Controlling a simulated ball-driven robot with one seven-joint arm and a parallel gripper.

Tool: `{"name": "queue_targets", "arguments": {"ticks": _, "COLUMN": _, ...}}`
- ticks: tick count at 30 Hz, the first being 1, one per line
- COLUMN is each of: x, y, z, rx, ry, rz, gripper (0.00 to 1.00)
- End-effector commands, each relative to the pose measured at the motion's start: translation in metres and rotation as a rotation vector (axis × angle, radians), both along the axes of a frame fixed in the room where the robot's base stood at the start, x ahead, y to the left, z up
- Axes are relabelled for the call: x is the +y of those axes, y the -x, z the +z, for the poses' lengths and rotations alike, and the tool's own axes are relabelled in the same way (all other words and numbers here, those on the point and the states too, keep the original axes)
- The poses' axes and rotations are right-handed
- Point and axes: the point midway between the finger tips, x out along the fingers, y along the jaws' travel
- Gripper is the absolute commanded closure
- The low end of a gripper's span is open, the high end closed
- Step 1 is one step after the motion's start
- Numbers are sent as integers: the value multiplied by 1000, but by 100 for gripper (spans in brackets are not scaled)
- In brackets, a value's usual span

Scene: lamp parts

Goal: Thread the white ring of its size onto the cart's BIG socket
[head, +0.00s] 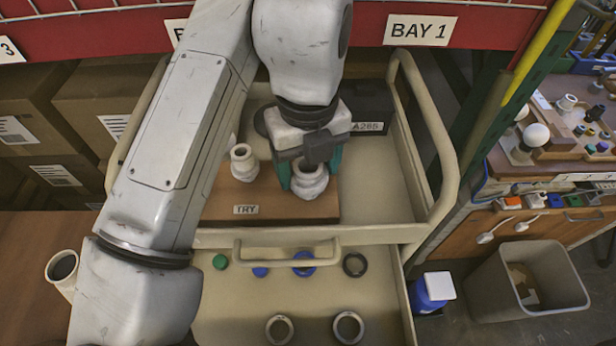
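The cart (385,215) has a wooden board (225,205) marked TRY on its top. A white socket (242,165) stands on the board's left part. A larger-looking white socket (311,180) stands at its right, probably the BIG one. My gripper (310,172) points down over this right socket, its teal fingers on either side. I cannot tell whether the fingers touch it or hold a ring around it. Two pale rings lie in the open drawer below, one at the left (280,328) and a larger one at the right (348,327).
The drawer also holds a black ring (354,264), a blue ring (304,268) and a green cap (220,261). The cart's right rail (440,140) rises beside the top. A grey bin (530,285) and a cluttered bench (560,180) stand at the right.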

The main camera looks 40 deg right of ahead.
Motion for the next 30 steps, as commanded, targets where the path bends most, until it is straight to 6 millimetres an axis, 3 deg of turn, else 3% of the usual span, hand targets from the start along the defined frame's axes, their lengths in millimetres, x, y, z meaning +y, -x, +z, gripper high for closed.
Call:
{"name": "queue_targets", "arguments": {"ticks": 8, "x": 0, "y": 0, "z": 1, "rx": 1, "ry": 0, "rz": 2, "gripper": 5}}
{"name": "queue_targets", "arguments": {"ticks": 17, "x": 0, "y": 0, "z": 4, "rx": 1, "ry": -1, "rz": 2, "gripper": 5}}
{"name": "queue_targets", "arguments": {"ticks": 23, "x": 0, "y": 0, "z": 31, "rx": -2, "ry": -1, "rz": 1, "gripper": 5}}
{"name": "queue_targets", "arguments": {"ticks": 30, "x": 0, "y": -1, "z": 78, "rx": -2, "ry": -4, "rz": 2, "gripper": 5}}
